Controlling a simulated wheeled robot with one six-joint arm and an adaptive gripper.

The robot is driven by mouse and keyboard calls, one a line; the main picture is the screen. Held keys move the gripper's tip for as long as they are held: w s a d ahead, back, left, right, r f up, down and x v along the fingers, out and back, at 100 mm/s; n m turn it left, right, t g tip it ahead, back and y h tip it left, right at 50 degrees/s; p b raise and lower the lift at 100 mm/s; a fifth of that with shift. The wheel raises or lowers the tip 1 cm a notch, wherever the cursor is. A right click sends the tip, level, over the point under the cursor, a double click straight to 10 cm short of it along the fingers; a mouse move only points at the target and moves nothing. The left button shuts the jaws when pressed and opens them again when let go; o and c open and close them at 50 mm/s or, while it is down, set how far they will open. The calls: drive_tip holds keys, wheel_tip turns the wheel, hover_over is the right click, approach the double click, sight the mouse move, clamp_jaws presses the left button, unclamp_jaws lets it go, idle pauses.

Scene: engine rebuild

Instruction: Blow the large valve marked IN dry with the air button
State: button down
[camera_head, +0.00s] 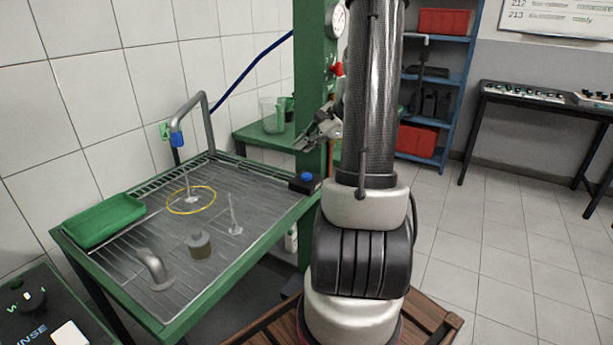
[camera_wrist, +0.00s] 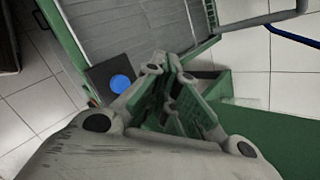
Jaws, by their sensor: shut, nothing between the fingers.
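The blue air button (camera_head: 306,177) sits on a small black box at the right edge of the wire-rack bench; it also shows in the wrist view (camera_wrist: 120,83). One valve (camera_head: 191,197) stands upright inside a yellow ring, below a blue-tipped nozzle (camera_head: 177,139). A second valve (camera_head: 235,226) stands upright on the rack to its right, outside the ring. I cannot read an IN mark on either. My gripper (camera_head: 308,142) is shut and empty beside the green post, above and apart from the button. In the wrist view its fingers (camera_wrist: 168,65) are right of the button.
The green post (camera_head: 308,75) stands close to my gripper. The rack (camera_head: 120,255) also holds a green tray (camera_head: 103,220), a grey elbow pipe (camera_head: 153,268) and a dark cylinder (camera_head: 199,245). A clear jug (camera_head: 270,114) stands on a green shelf behind.

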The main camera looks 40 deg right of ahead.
sight(305, 176)
drive_tip(key=shift+f, duration=3.2)
drive_tip(key=shift+f, duration=0.1)
drive_tip(key=shift+f, duration=0.3)
drive_tip(key=shift+f, duration=0.55)
drive_tip(key=shift+r, duration=1)
drive_tip(key=shift+r, duration=0.1)
drive_tip(key=shift+r, duration=2.4)
idle(0.3)
